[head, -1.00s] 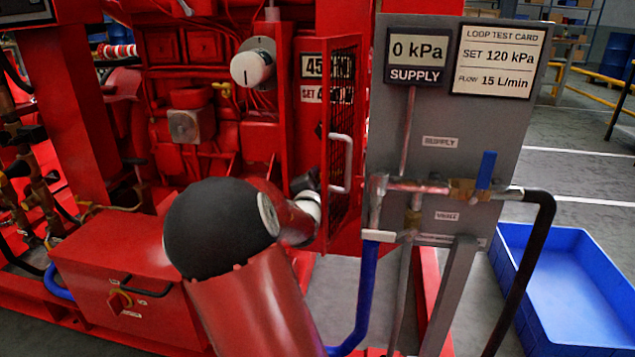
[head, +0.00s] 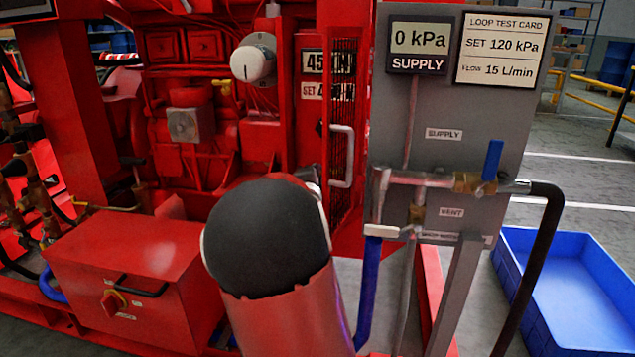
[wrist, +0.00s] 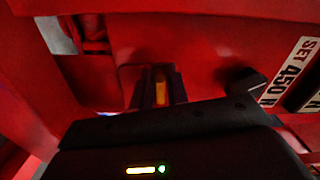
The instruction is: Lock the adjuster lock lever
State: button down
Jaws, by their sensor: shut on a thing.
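In the wrist view, my gripper (wrist: 160,93) is shut on a small orange-yellow piece (wrist: 160,92), which shows between its two dark fingers against red metal. This piece appears to be the adjuster lock lever; its ends and its mounting are hidden. In the head view, my own arm covers the gripper and whatever it holds. A white knob (head: 252,64) on a grey dial plate stands on the red engine, up and left of my arm. A small yellow handle (head: 222,88) shows below left of the knob. How far the lever is turned cannot be told.
A mesh guard door with a white handle (head: 342,156) stands just beyond my arm. The grey panel (head: 470,130) with pipes and a blue valve lever (head: 492,160) is at right. A dark block (wrist: 240,85) sits right of the fingers. A blue tray (head: 570,290) lies on the floor.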

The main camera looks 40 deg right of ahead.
jog(key=shift+r, duration=0.25)
jog(key=c, duration=1.4)
grip_release()
jog(key=shift+f, duration=0.1)
jog(key=p+v, duration=0.1)
jog(key=v, duration=0.6)
jog(key=shift+s+a, duration=0.25)
jog(key=shift+a, duration=0.05)
jog(key=shift+a, duration=0.1)
